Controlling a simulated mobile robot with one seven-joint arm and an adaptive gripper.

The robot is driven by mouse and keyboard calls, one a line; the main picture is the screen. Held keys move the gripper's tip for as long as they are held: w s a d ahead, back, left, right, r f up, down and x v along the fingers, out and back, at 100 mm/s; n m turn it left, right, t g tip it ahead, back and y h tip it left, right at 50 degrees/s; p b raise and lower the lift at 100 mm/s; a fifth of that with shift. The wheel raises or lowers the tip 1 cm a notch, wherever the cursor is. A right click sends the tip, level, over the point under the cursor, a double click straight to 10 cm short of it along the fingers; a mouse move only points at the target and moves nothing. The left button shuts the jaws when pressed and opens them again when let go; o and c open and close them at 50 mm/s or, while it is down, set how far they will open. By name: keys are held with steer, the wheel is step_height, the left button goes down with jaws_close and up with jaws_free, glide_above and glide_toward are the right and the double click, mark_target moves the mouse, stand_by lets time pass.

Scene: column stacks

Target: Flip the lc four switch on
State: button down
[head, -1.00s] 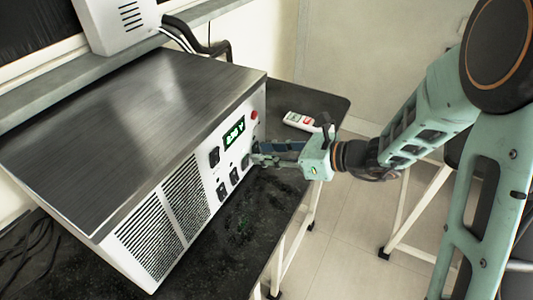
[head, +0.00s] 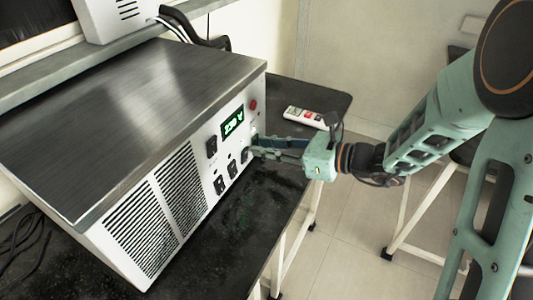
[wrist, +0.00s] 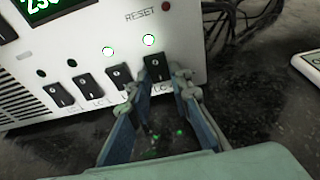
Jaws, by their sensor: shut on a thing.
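The white power unit (head: 150,225) has a front row of black rocker switches. In the wrist view the rightmost switch (wrist: 157,68) sits between the fingertips of my gripper (wrist: 158,80); its label below is partly covered, with "LC" readable. A round lamp (wrist: 149,40) above it is lit. In the head view my gripper (head: 253,149) reaches the panel's right end, and its fingers hide that switch. The fingers are shut on the switch, one at each side. Three other switches stand to the left, one of them here (wrist: 119,76).
A green display (head: 233,122) and a red reset button (head: 253,105) are above the switches. The lamp (wrist: 108,52) left of the lit one is also lit. A white remote (head: 305,117) lies on the black table (head: 330,97). Cables lie behind the unit.

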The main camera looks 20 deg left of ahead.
steer(key=shift+f+y+b, duration=0.45)
steer(key=shift+y+b, duration=0.05)
steer(key=shift+b, duration=0.35)
steer(key=shift+r, duration=0.1)
steer(key=shift+r+y, duration=0.15)
steer(key=shift+y, duration=0.15)
steer(key=c, duration=2)
jaws_free()
steer(key=shift+c, duration=0.2)
steer(key=s+d+r, duration=0.1)
steer(key=d, duration=1.1)
steer(key=shift+r, duration=0.3)
steer(key=shift+a, duration=0.1)
